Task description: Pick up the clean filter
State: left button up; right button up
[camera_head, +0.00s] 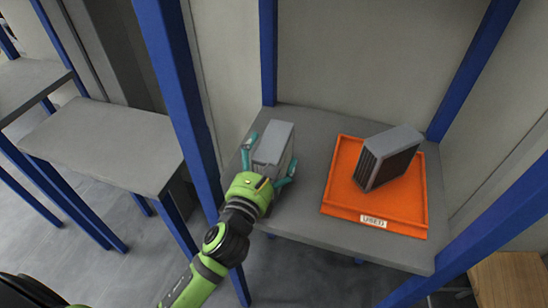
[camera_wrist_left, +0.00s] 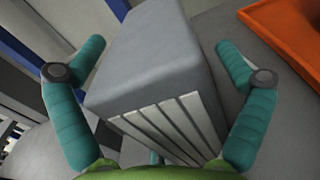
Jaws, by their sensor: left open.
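A light grey box-shaped filter (camera_head: 274,147) stands on the left part of the grey shelf (camera_head: 310,232). The left wrist view shows the filter (camera_wrist_left: 160,60) close up, with pale slats on its near face. My left gripper (camera_head: 268,161) is open, with one teal finger on each side of the filter. In the left wrist view the gripper (camera_wrist_left: 160,62) shows gaps between its fingers and the filter's sides. A second filter (camera_head: 390,155), with a darker face, leans in the orange tray (camera_head: 337,205) labelled "USED". My right gripper is not in view.
Blue posts (camera_head: 175,75) frame the shelf at its corners. The orange tray stands to the right of the filter, with a bare strip of shelf between them. Another grey table (camera_head: 105,145) stands at the left, with an empty top.

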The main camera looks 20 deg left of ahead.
pick_arm(q)
jog(key=c, duration=1.3)
